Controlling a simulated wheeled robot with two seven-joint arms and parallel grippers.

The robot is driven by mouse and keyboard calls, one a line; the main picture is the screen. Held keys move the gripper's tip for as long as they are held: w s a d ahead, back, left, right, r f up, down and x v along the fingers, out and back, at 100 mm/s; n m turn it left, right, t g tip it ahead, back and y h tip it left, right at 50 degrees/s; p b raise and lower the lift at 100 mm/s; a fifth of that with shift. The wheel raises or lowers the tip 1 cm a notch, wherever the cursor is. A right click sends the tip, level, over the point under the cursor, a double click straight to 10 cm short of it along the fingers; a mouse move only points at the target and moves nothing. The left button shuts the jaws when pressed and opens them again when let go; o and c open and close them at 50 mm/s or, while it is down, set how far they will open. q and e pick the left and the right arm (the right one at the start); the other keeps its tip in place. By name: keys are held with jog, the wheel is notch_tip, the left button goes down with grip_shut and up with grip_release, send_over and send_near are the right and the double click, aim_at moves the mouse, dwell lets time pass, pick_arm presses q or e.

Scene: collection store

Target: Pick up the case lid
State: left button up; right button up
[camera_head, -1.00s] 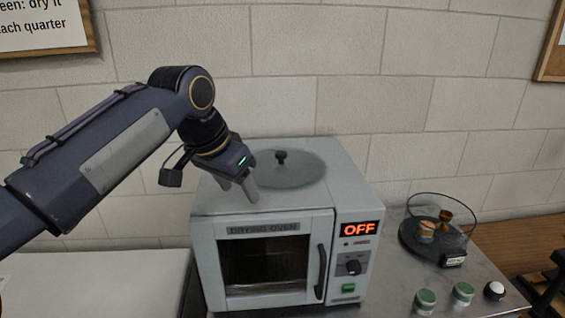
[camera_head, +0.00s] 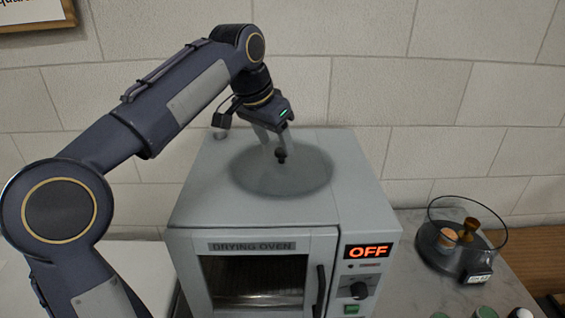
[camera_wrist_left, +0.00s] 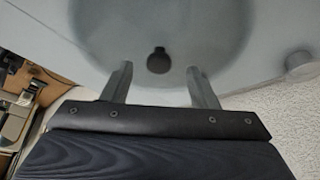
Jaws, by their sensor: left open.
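The case lid (camera_head: 285,180) is a round, see-through grey disc with a small dark knob (camera_head: 281,156) at its middle. It lies flat on top of the drying oven (camera_head: 190,205). My left gripper (camera_head: 272,148) is open above the lid, with its fingers pointing down close to the knob. In the left wrist view the knob (camera_wrist_left: 158,60) appears between the fingertips of the gripper (camera_wrist_left: 159,72), slightly beyond them, and the lid (camera_wrist_left: 105,35) spreads around it. Whether the fingers touch the knob cannot be told. My right gripper is not in view.
A round clear case (camera_head: 432,238) with a dark base stands on the counter to the right, holding small brown objects. Several small jars sit at the bottom right edge. The oven display reads OFF (camera_head: 367,251). A wall stands close behind.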

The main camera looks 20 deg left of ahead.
aim_at(280, 150)
pick_arm(q)
jog(key=x, duration=0.3)
jog(key=shift+w+f, duration=0.25)
jog(key=shift+f, duration=0.05)
jog(key=shift+d, duration=0.1)
jog(key=c, duration=1.1)
grip_shut()
jog(key=shift+r, duration=0.15)
